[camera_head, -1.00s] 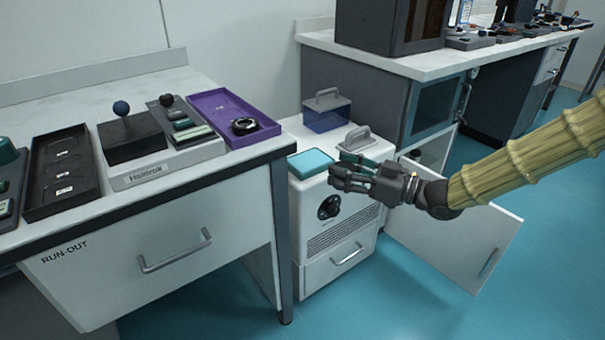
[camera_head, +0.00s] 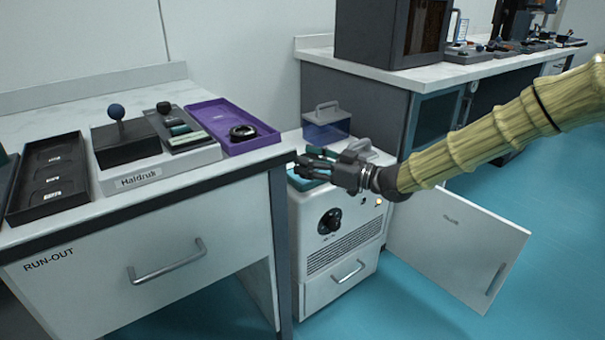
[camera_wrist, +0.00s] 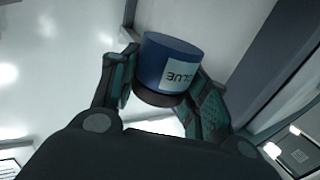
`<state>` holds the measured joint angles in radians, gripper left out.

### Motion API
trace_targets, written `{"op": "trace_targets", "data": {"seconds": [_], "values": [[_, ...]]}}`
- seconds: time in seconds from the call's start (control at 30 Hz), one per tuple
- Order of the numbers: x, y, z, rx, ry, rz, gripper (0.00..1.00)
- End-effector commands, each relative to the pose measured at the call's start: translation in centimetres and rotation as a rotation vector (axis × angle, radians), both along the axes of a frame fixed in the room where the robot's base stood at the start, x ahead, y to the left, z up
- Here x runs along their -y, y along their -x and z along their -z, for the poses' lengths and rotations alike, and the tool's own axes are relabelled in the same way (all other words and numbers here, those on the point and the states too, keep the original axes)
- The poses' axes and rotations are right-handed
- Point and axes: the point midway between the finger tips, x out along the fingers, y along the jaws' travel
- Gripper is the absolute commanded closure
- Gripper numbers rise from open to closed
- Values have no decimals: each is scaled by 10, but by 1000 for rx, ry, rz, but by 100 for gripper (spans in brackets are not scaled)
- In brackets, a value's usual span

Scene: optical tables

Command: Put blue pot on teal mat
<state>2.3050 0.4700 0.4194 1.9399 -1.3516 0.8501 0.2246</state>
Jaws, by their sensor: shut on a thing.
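The blue pot (camera_wrist: 170,62) is between my gripper's two fingers in the wrist view. It has a dark base and a pale label that reads BLUE upside down in the picture. My gripper (camera_head: 312,165) is shut on it. In the head view I cannot make out the pot among the dark fingers. The teal mat (camera_head: 299,184) lies on top of the white cabinet. My fingers are in front of it in the head view and hide most of it. I cannot tell the height between them.
The white cabinet (camera_head: 318,270) stands between two benches, with a clear blue-tinted box (camera_head: 325,128) at its back. The left bench holds a purple tray (camera_head: 232,122), a joystick box (camera_head: 125,150) and a black tray (camera_head: 45,185). An open cabinet door (camera_head: 465,245) stands at right.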

Motion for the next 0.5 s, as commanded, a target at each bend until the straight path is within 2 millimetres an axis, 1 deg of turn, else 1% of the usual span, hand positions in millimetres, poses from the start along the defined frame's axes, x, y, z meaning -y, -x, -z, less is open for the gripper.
{"op": "trace_targets", "data": {"seconds": [0.1, 0.27, 0.37, 0.4, 0.5], "values": [[-6, -7, 1, 2, 1, 0, 83], [-10, -13, 2, 2, 1, -1, 83], [-16, -21, 5, 1, 0, 0, 83], [-18, -25, 8, -1, 0, 0, 83], [-16, -23, 24, -1, 0, 1, 83]]}}
